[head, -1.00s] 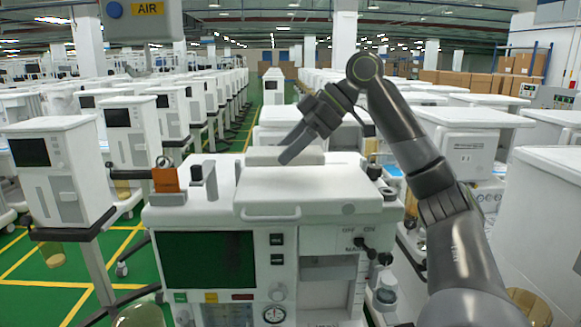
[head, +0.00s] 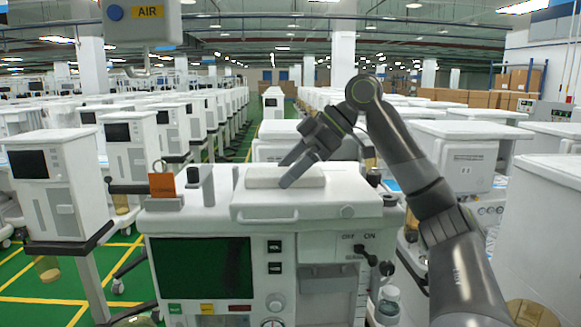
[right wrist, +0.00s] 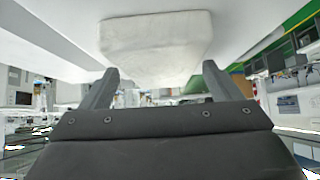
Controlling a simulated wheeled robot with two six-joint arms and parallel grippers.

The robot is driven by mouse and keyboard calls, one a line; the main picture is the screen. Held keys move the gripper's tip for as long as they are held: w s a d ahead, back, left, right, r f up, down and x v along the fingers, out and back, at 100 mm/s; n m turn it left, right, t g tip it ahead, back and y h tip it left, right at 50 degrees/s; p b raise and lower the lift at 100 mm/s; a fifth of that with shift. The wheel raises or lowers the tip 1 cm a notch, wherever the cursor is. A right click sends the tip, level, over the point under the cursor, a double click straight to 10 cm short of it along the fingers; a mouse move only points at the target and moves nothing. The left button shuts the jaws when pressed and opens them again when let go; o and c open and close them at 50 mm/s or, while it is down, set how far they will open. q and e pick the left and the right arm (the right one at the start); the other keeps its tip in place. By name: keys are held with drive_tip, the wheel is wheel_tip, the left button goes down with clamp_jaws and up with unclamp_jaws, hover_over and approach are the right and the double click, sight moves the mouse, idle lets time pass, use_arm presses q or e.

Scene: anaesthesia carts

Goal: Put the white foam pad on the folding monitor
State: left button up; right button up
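The white foam pad (head: 262,178) is a thin block lying flat on the white top of the nearest cart. My right gripper (head: 284,175) is at the pad, its two fingers apart and pointing down to the left. In the right wrist view the pad (right wrist: 155,45) shows beyond and between the parted fingertips (right wrist: 160,72); nothing is clamped, and contact cannot be told. A dark screen (head: 205,268) is set in the cart's front; I cannot tell which thing is the folding monitor. My left gripper is out of view.
The nearest cart's white top (head: 300,207) has a front handle. An orange box (head: 162,186) and a small dark-topped post (head: 205,180) stand left of the pad. Other carts (head: 50,185) crowd both sides. An AIR sign box (head: 140,20) hangs above.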

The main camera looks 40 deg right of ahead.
drive_tip(key=shift+r, duration=0.3)
drive_tip(key=v, duration=0.6)
drive_tip(key=shift+s+d+r+b, duration=0.1)
drive_tip(key=shift+s+d+b, duration=0.1)
drive_tip(key=shift+b, duration=0.1)
drive_tip(key=p+v, duration=0.1)
drive_tip(key=v, duration=0.4)
drive_tip(key=shift+s+d+r+p, duration=0.1)
drive_tip(key=shift+d+p, duration=0.05)
drive_tip(key=shift+p, duration=0.25)
